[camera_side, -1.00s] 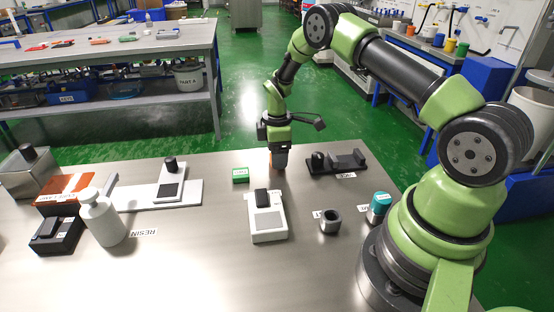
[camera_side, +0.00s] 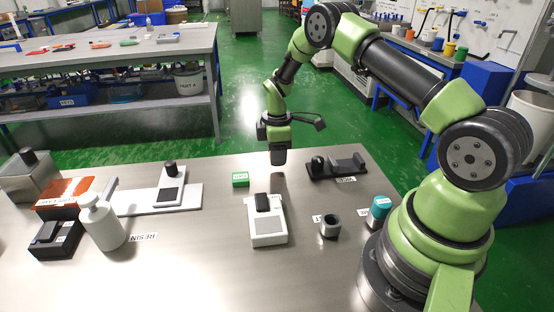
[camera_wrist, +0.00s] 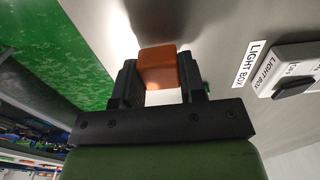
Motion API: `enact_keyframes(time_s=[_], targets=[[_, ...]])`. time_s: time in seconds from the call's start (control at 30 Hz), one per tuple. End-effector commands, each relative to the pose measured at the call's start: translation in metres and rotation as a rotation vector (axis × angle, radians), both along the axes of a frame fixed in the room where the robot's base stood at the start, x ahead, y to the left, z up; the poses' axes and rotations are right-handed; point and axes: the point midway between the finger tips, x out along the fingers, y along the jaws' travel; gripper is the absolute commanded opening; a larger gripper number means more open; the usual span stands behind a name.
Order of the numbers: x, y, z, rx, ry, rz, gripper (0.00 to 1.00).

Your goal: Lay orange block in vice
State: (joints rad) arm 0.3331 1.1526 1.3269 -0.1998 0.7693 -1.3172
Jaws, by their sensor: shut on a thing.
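The orange block (camera_wrist: 160,66) is between the two dark fingers of my gripper (camera_wrist: 159,78) in the wrist view. My gripper is shut on it. In the side view my gripper (camera_side: 278,159) points down at the back middle of the steel bench, and the block is hidden behind the fingers. I cannot tell whether the block touches the bench. The black vice (camera_side: 338,166) stands just right of my gripper on the bench, with a label in front of it, and my gripper is apart from it.
A green block (camera_side: 241,177) lies left of my gripper. A white device (camera_side: 267,222) stands in front. A white bottle (camera_side: 102,222) stands at left.

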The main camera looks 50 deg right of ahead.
Motion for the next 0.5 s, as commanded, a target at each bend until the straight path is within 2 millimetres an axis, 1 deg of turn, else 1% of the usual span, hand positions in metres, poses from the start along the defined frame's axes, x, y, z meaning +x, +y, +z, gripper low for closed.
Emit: enact_keyframes(time_s=[0.03,0.2,0.33,0.43,0.5], targets=[[0.001,0.000,0.012,-0.002,-0.005,0.001,0.15],[0.001,0.000,0.048,-0.002,-0.005,0.001,0.15],[0.000,-0.002,0.069,-0.001,-0.003,0.001,0.15],[-0.010,-0.014,0.079,-0.001,-0.001,-0.004,0.15],[-0.025,-0.030,0.083,-0.001,0.001,-0.008,0.15]])
